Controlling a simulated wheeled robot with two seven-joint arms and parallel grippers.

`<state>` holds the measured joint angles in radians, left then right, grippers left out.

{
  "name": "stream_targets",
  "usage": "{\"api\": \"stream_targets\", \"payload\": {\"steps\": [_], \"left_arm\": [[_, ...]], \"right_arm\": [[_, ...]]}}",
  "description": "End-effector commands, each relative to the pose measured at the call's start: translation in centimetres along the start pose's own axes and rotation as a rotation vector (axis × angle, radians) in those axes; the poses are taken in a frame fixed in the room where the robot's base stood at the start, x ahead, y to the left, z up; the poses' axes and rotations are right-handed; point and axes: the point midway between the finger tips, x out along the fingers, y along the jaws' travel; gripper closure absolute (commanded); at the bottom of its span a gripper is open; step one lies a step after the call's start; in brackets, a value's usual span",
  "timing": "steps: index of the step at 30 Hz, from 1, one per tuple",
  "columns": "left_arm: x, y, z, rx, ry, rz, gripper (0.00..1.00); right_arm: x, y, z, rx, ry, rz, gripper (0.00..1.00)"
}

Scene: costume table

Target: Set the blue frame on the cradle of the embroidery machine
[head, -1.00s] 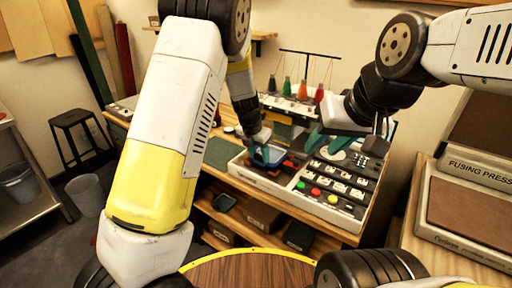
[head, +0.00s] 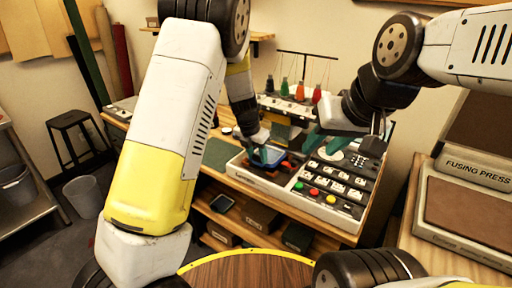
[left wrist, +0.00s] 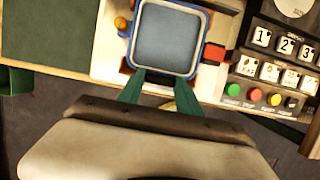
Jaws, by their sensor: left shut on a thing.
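The blue frame (head: 268,155), a rounded square with a light blue rim and grey-blue middle, is at the front left of the embroidery machine (head: 322,209). In the left wrist view the blue frame (left wrist: 167,40) lies over the cradle (left wrist: 213,53), which shows orange and dark edges around it. I cannot tell whether the frame rests fully on the cradle. My left gripper (left wrist: 160,88) is shut on the near edge of the frame with its green fingers. My right gripper (head: 312,142) hangs over the back of the machine; its finger opening is unclear.
An orange knob (left wrist: 121,23) and a red block (left wrist: 214,53) flank the frame. Coloured thread cones (head: 299,91) stand behind. The button panel (head: 335,180) is right of the cradle. A green mat (head: 218,153) lies left of the machine. A fusing press (head: 465,208) stands at the right.

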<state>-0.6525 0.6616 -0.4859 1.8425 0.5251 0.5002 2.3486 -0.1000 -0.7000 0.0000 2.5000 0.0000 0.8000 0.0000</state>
Motion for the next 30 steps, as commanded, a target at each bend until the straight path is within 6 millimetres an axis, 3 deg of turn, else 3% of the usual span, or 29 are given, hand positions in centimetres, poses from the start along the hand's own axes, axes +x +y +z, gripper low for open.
{"api": "stream_targets", "payload": {"steps": [30], "left_arm": [[1.1,-0.1,-0.3,0.0,-0.001,0.0,0.94]], "right_arm": [[0.0,0.0,0.0,0.0,0.0,0.0,0.64]]}}
